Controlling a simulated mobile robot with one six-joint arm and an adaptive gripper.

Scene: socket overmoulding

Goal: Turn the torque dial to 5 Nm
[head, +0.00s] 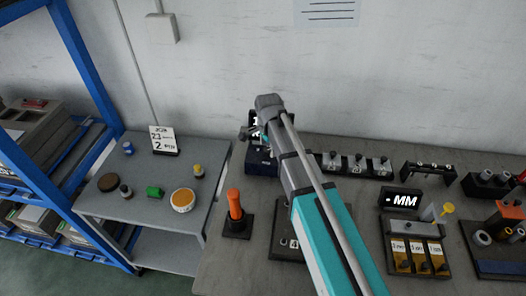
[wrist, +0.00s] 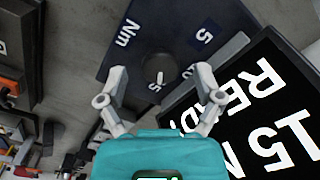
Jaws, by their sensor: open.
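The torque dial (wrist: 157,66) is a dark round knob with a short white pointer mark, on a dark navy box (wrist: 116,50) printed "Nm" and "5" with other labels partly hidden. The pointer mark faces toward my gripper's palm in the wrist view. My gripper (wrist: 162,74) is open, with one finger on each side of the knob and visible gaps; I cannot tell its height above the dial. In the head view, my gripper (head: 250,132) is over the navy box (head: 262,162), and my arm hides the knob. A black display (wrist: 262,112) beside the box shows "15 N" and "READ", partly cut off.
An orange-handled tool (head: 235,208) stands left of my arm on the grey bench (head: 222,270). Small black holders (head: 357,166) line the back right. A black "MM" display (head: 402,200) stands farther right. A side table (head: 150,230) with small items is at left.

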